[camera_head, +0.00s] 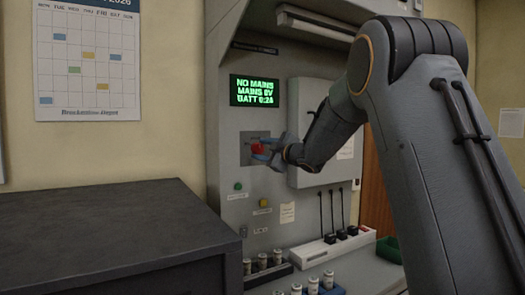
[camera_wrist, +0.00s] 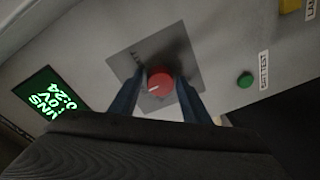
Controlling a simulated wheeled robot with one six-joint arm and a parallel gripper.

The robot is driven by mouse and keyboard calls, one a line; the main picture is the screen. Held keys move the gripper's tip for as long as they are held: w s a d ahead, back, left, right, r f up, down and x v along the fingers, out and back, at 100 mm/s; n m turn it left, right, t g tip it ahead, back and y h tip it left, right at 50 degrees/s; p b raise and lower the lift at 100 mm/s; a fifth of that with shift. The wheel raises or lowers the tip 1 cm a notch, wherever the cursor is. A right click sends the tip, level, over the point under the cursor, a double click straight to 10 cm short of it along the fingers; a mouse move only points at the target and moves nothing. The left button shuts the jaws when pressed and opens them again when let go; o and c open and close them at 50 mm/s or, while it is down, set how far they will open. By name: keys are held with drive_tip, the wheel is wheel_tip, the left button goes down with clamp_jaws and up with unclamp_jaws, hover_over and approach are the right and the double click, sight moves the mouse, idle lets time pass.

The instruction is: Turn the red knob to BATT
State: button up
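The red knob (camera_wrist: 160,82) sits on a square grey plate (camera_wrist: 186,63) on the console front. In the head view the knob (camera_head: 258,148) is small, below the green display. My gripper (camera_wrist: 161,85) has its two blue fingers on either side of the knob, and they look open around it. In the head view my gripper (camera_head: 259,149) has one finger above and one below the knob. Contact with the knob is not clear.
The green display (camera_head: 254,91) reads NO MAINS, MAINS 0V, BATT 0:24. A green button (camera_wrist: 245,80) labelled BATT TEST is beside the plate. A grey box (camera_head: 325,170) stands out to the right. A dark cabinet (camera_head: 100,225) is at the left.

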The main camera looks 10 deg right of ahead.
drive_tip(key=c, duration=0.7)
drive_tip(key=shift+m, duration=0.3)
drive_tip(key=m+p, duration=0.3)
drive_tip(key=m, duration=0.2)
drive_tip(key=shift+t, duration=0.3)
drive_tip(key=m+p, duration=0.2)
drive_tip(key=m, duration=0.5)
drive_tip(key=shift+a+f+t, duration=0.1)
drive_tip(key=shift+f+t, duration=0.05)
drive_tip(key=shift+t, duration=0.15)
drive_tip(key=o, duration=1.1)
drive_tip(key=shift+c, duration=0.2)
